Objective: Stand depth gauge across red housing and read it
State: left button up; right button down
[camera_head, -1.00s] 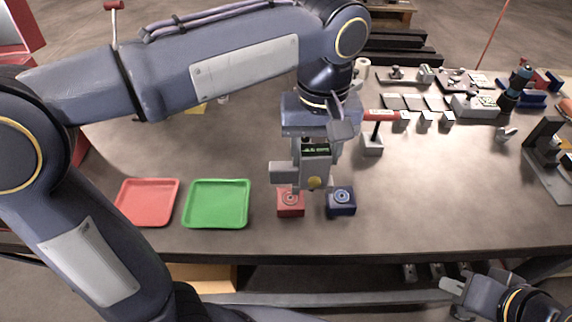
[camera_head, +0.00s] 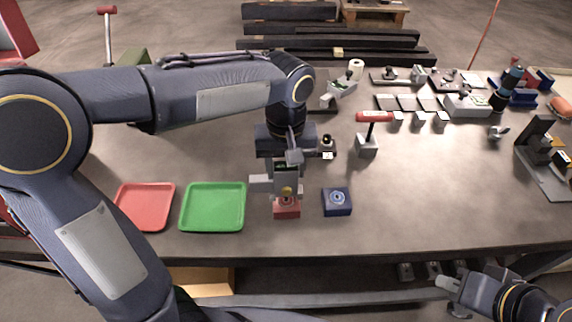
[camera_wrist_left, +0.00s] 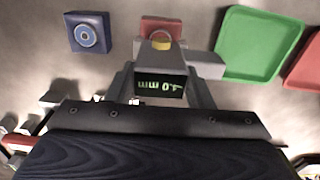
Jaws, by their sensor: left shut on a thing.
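My left gripper (camera_head: 287,163) is shut on the depth gauge (camera_head: 286,181), a grey block with a side arm and a yellow round part. The gauge is upright over the red housing (camera_head: 287,211) and hides its back part; I cannot tell whether they touch. In the left wrist view the gauge's lit display (camera_wrist_left: 160,86) appears upside down; it ends in "mm", and its digits look like 4.0 but are not certain. The red housing (camera_wrist_left: 160,25) shows behind the gauge there. The blue housing (camera_head: 337,202) stands to the right, apart. My right gripper (camera_head: 453,296) is low at the right, empty, its fingers apart.
A green tray (camera_head: 213,228) and a red tray (camera_head: 144,228) lie left of the red housing. A red-topped stand (camera_head: 367,146) is behind the blue housing. Several tools and plates fill the back right. The table's front right is clear.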

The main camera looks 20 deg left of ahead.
pick_arm(q)
jog(key=shift+f+b, duration=0.35)
jog(key=shift+f, duration=0.25)
jog(key=o, duration=1.3)
jog(key=shift+c, duration=0.2)
notch_tip(320, 180, up, 13)
jog(key=p, duration=0.1)
jog(key=s+a+f+m+t+h, duration=0.1)
jog(key=s+a+f+t+h, duration=0.1)
jog(key=s+a+f, duration=0.2)
jog(key=s+a+f+m+t+h, duration=0.1)
jog(key=s+a+f+t, duration=0.2)
jog(key=s+a+f, duration=0.2)
jog(key=s+f, duration=0.3)
jog(key=s, duration=0.4)
jog(key=shift+f+t+h, duration=0.15)
jog(key=shift+t+h, duration=0.15)
jog(key=shift+h, duration=0.1)
